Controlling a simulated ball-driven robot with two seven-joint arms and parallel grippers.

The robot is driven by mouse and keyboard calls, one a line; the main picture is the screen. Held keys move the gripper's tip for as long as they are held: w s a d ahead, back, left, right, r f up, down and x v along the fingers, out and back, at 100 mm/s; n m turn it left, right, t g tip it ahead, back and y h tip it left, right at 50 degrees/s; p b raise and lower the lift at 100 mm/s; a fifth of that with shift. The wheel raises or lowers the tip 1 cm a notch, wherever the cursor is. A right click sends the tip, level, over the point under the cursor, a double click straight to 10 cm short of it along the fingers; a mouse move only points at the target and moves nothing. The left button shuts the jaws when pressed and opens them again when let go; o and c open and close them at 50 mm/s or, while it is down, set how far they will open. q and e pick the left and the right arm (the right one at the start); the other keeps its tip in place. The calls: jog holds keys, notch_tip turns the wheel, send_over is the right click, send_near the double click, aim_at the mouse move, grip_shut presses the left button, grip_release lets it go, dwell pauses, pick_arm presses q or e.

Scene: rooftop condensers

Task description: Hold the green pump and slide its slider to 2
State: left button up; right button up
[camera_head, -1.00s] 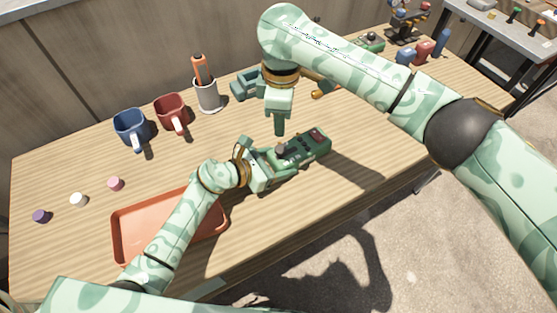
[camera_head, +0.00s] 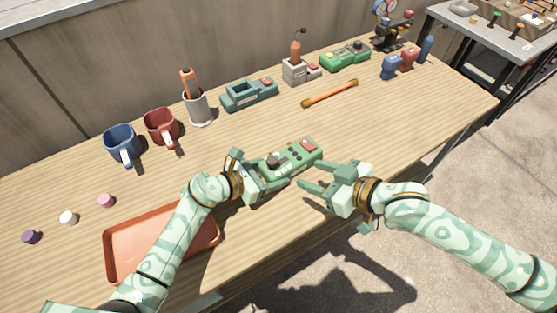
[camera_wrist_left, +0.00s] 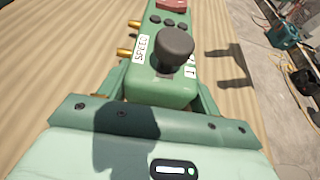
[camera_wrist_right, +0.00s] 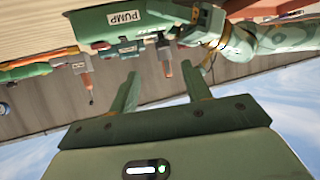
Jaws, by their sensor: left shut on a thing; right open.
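In the left wrist view the pump (camera_wrist_left: 165,88) shows between the fingers, with a large black knob (camera_wrist_left: 175,47), a SPEED label (camera_wrist_left: 140,48) and a partly hidden label reading 1 (camera_wrist_left: 191,72). A red button sits at its far end. The slider's setting cannot be read. My right gripper (camera_head: 311,176) is open and empty beside the pump's right side. The right wrist view shows the pump's PUMP label (camera_wrist_right: 127,17).
An orange tray (camera_head: 112,262) lies left of the pump near my left arm. Mugs, a grey cup (camera_head: 199,108), a teal device (camera_head: 250,96), an orange-handled rod (camera_head: 330,93) and another green device (camera_head: 345,57) stand farther back. The table right of the pump is clear.

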aim_at(274, 161)
jog(key=x, duration=1.1)
jog(key=shift+a+r, duration=0.2)
jog(key=shift+a, duration=0.15)
jog(key=shift+c, duration=0.3)
